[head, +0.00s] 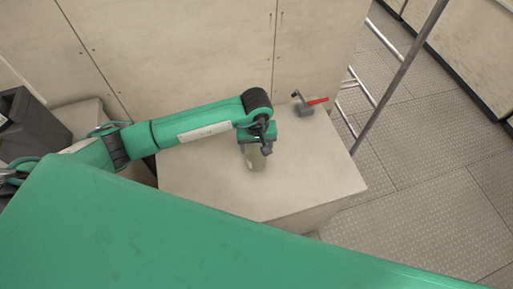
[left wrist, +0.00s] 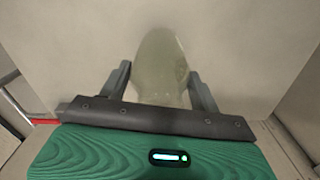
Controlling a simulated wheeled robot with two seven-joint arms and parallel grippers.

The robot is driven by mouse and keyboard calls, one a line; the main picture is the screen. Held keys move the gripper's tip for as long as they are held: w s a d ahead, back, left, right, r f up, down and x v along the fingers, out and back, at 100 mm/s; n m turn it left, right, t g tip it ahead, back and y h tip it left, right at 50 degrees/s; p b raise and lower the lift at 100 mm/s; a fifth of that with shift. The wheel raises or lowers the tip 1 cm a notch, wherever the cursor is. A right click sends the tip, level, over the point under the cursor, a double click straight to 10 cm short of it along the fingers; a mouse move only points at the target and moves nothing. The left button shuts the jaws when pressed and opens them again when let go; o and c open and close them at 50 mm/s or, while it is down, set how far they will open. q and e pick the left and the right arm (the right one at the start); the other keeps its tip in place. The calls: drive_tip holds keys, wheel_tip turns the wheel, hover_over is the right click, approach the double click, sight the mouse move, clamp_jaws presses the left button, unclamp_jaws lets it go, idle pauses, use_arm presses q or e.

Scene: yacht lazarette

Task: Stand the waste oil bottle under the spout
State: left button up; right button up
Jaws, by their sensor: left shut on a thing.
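The waste oil bottle (head: 257,162) is a pale, cloudy, see-through bottle over the top of the beige block. My left gripper (head: 256,148) is shut on it from above. In the left wrist view the bottle (left wrist: 160,55) sits between the two dark fingers of the left gripper (left wrist: 160,72). I cannot tell whether its base touches the surface. The spout (head: 304,107), a grey fitting with a red lever, is at the block's far right corner, apart from the bottle, to its upper right. My right gripper is not in view.
The beige block (head: 215,195) has bare surface around the bottle. A pale panelled wall (head: 180,50) stands behind it. A metal rail (head: 400,75) rises at the right, over grey plated floor (head: 420,180). A dark bin (head: 32,125) stands at the far left.

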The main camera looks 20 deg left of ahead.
use_arm(q)
drive_tip(key=shift+f, duration=1.2)
drive_tip(key=shift+f, duration=0.15)
drive_tip(key=o, duration=1.2)
drive_tip(key=shift+o, duration=0.2)
